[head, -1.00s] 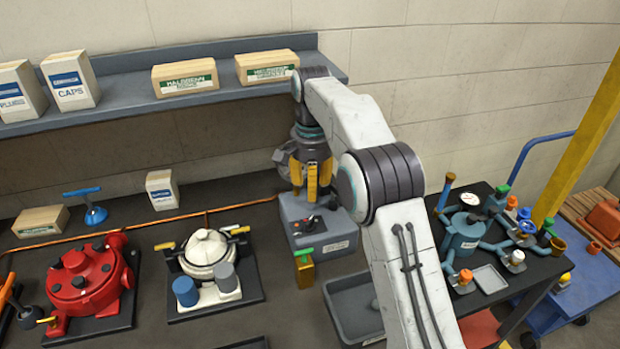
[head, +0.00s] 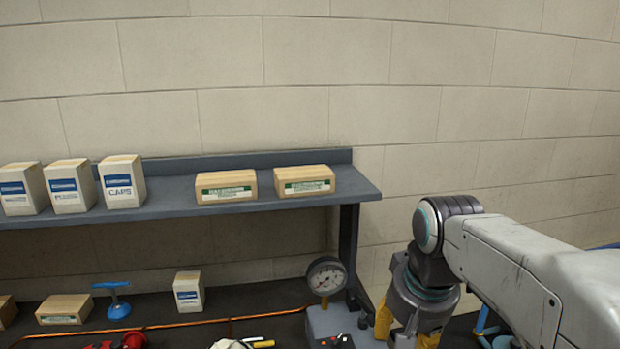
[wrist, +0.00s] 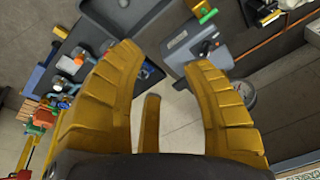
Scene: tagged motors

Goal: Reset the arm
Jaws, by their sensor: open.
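My gripper (wrist: 165,60) is open in the wrist view, its yellow fingers spread wide with nothing between the tips. In the head view, my gripper (head: 406,334) hangs at the bottom edge, its lower part cut off. It is right of the grey box (head: 327,322) with the round dial gauge (head: 326,276). The wrist view shows the grey box (wrist: 212,47) beyond the right finger, apart from it. My white arm comes in from the right.
A shelf (head: 165,207) along the wall holds several cartons, one marked CAPS (head: 122,182). A blue T-handled part (head: 116,302) and a small white carton (head: 188,291) stand below it. In the wrist view, a dark tray (wrist: 148,75) and fittings lie left of the gripper.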

